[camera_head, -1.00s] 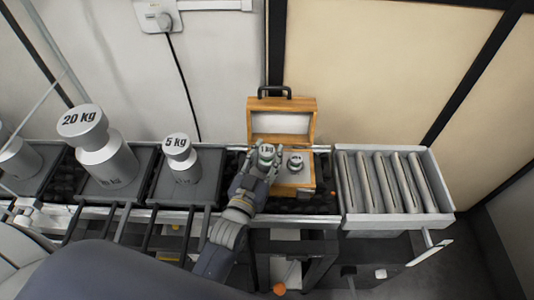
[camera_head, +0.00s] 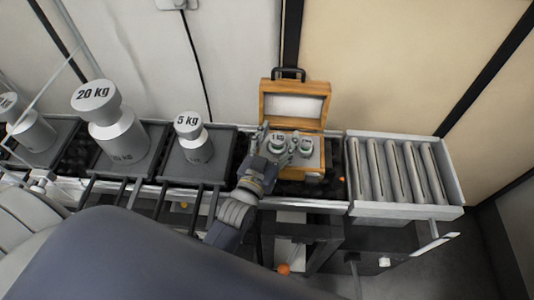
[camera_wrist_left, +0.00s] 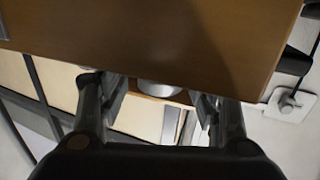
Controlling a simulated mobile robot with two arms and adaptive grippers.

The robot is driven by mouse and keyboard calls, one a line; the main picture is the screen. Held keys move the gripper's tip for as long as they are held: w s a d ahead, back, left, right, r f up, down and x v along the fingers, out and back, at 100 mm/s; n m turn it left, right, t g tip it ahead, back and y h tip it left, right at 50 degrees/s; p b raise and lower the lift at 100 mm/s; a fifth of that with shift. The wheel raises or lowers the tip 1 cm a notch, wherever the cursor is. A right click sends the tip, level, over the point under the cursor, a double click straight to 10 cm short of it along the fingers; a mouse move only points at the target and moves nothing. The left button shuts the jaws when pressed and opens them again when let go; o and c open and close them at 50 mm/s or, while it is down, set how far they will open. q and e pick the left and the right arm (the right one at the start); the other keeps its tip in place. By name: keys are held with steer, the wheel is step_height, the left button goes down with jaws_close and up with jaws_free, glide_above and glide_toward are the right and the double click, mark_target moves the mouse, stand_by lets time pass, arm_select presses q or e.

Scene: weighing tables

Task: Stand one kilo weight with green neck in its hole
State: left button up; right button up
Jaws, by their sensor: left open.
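The one kilo weight with green neck (camera_head: 277,142) is a small silver weight in the open wooden case (camera_head: 317,176). It looks upright beside another small weight (camera_head: 306,145) to its right. My left gripper (camera_head: 276,144) is open, with its fingers on either side of the green-necked weight. In the left wrist view, a silver piece of a weight (camera_wrist_left: 160,89) shows between the spread fingers, partly hidden by a wooden panel. Whether the weight's base is fully in its hole is hidden. My right gripper is not in view.
The 5 kg weight (camera_head: 194,140) and 20 kg weight (camera_head: 107,123) stand on grey plates to the left. A tray with grey bars (camera_head: 405,212) stands right of the case. The case's raised lid (camera_head: 295,88) is behind the weights.

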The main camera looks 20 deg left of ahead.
arm_select(q)
steer(key=s, duration=1)
steer(key=shift+s+a+r+b, duration=0.1)
steer(key=shift+s+a+b, duration=0.15)
steer(key=shift+a+b, duration=0.1)
steer(key=shift+s+r, duration=0.1)
steer(key=shift+s, duration=0.65)
